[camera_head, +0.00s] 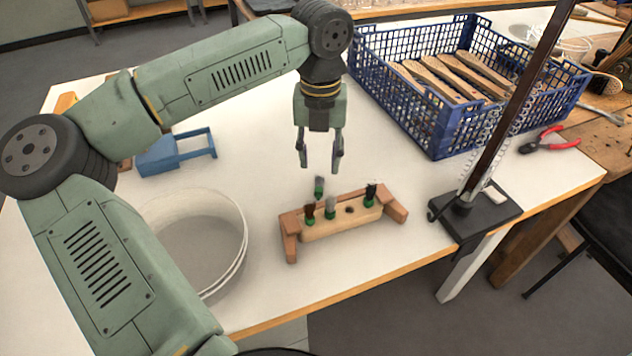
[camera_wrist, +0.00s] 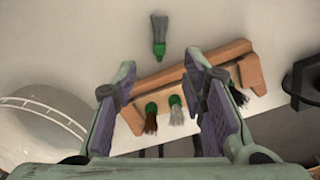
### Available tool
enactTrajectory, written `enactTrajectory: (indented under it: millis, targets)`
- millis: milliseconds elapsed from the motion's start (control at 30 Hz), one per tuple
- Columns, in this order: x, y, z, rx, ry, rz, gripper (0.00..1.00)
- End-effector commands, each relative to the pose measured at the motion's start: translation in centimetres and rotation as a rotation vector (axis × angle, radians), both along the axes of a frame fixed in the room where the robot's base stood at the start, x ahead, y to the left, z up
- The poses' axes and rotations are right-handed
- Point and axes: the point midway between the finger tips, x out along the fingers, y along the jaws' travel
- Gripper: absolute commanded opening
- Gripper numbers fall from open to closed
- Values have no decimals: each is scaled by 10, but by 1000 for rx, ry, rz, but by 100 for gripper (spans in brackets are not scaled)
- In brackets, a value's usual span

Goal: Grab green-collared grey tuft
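A loose grey tuft (camera_head: 319,184) with a green collar is on the white table behind the wooden block; I cannot tell if it stands or lies. It also shows in the wrist view (camera_wrist: 159,36), beyond my fingertips. My gripper (camera_head: 320,162) is above the table near this tuft, open and empty, pointing down. In the wrist view its fingers (camera_wrist: 161,75) are spread apart. The wooden block (camera_head: 342,222) holds a brown tuft (camera_head: 310,212), another grey tuft (camera_head: 330,207) and a black tuft (camera_head: 370,194), all with green collars. One hole (camera_head: 350,210) in the block is empty.
A white tub (camera_head: 243,240) stands left of the block. A blue holder (camera_head: 165,158) is behind it. A blue crate (camera_head: 440,135) with wooden brush handles is at the back right. A black-based stand (camera_head: 490,218) with a tall rod is on the right, near red-handled pliers (camera_head: 553,139).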

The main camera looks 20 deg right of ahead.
Motion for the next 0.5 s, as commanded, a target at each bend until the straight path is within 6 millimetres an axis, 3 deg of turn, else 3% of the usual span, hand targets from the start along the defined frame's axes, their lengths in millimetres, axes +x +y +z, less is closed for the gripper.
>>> enactTrajectory:
  millis: [100,367,500]
  targets:
    - [0,0,-16,0,2,-1,38]
    - [-1,1,-37,-2,3,-1,38]
    - [-1,1,-59,-2,4,-1,38]
